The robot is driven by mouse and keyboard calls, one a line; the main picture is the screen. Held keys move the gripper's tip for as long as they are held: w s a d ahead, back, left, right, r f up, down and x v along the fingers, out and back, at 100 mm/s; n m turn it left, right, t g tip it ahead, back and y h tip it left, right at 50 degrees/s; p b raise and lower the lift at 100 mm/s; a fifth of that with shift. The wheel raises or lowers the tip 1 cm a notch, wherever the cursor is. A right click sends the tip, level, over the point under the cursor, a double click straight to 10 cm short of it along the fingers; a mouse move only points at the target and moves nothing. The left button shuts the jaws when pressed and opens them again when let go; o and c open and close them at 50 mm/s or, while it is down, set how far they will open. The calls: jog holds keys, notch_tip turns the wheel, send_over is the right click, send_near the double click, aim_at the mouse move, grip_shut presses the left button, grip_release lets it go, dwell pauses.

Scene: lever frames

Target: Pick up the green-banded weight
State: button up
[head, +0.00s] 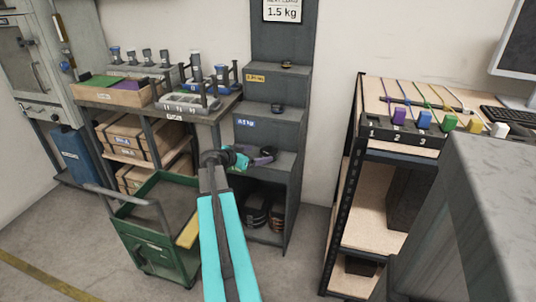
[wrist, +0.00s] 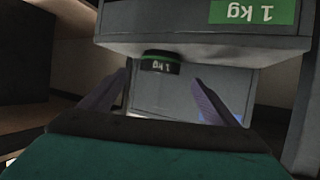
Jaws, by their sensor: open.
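The green-banded weight (wrist: 160,62) is a small dark round piece with a green band and an upside-down "1 kg" mark. It rests on a grey step (wrist: 200,46) whose front carries a green "1 kg" label (wrist: 254,12); the wrist view is inverted. My gripper (wrist: 161,80) is open, its two purple fingers spread to either side of the weight in the picture, with nothing between them in contact. In the head view my gripper (head: 262,156) is at the lowest step of the grey stand, and I cannot make out the weight there.
Higher steps of the stand (head: 290,100) hold dark weights (head: 277,107) and (head: 287,65). A green cart (head: 160,200) stands at the lower left.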

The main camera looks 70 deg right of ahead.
aim_at(267, 151)
jog(key=shift+x, duration=1.4)
jog(key=shift+r+x, duration=0.2)
jog(key=shift+x, duration=2.4)
jog(key=shift+c, duration=0.2)
jog(key=shift+d+r, duration=0.1)
jog(key=c, duration=2)
